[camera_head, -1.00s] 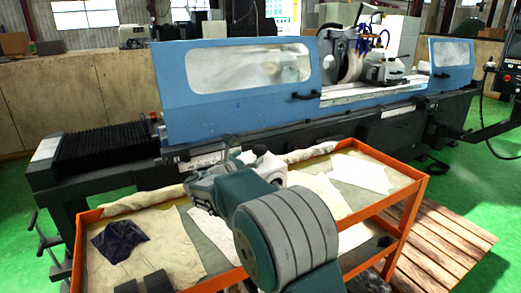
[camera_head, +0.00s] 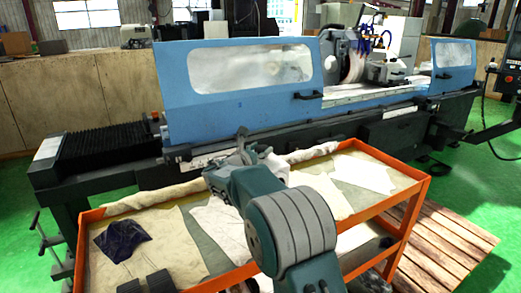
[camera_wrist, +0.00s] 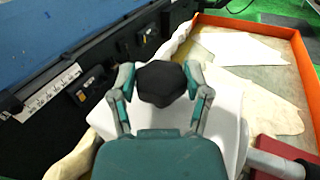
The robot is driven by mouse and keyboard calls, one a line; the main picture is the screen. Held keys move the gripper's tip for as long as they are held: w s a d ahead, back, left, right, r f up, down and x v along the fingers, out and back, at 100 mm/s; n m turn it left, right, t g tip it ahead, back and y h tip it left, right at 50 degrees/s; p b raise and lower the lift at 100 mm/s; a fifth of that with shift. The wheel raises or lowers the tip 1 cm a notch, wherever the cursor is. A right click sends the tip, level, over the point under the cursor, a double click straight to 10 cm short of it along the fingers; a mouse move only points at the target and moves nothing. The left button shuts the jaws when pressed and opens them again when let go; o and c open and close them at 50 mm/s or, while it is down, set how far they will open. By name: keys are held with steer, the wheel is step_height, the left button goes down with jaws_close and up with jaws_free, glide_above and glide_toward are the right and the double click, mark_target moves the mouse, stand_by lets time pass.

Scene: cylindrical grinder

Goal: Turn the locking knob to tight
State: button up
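A black, faceted knob (camera_wrist: 161,82) shows in the middle of the wrist view, between the two fingers of my gripper (camera_wrist: 160,76). One grey-green finger stands on each side of it. The fingers are spread, and I cannot tell whether either touches the knob. In the head view my gripper (camera_head: 238,150) is above the back edge of the orange cart, in front of the blue grinder. A small dark shape there (camera_head: 265,152) beside the gripper may be the knob; my arm hides part of this area. The knob's tightness cannot be read.
The blue grinder door (camera_head: 240,85) stands behind. The orange-rimmed cart (camera_head: 410,200) holds papers, a dark cloth (camera_head: 122,243) and rolled cloth along its back. In the wrist view a red part with a grey bar (camera_wrist: 274,163) is close at lower right. Black machine controls (camera_wrist: 86,88) are at left.

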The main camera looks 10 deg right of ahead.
steer(key=shift+a+m+g+h, duration=0.15)
steer(key=shift+m+g+h, duration=0.25)
steer(key=shift+g, duration=0.1)
steer(key=shift+w+m+g+h, duration=0.15)
steer(key=shift+m+g+h, duration=0.6)
steer(key=shift+g, duration=0.25)
steer(key=shift+a+m+g+h, duration=0.1)
steer(key=shift+m+g+h, duration=0.85)
steer(key=shift+m+g, duration=0.8)
steer(key=shift+g, duration=0.95)
steer(key=o, duration=1.2)
steer(key=shift+a, duration=0.1)
steer(key=shift+c, duration=0.2)
steer(key=v, duration=1.2)
steer(key=shift+w+f, duration=0.2)
steer(key=shift+f, duration=0.15)
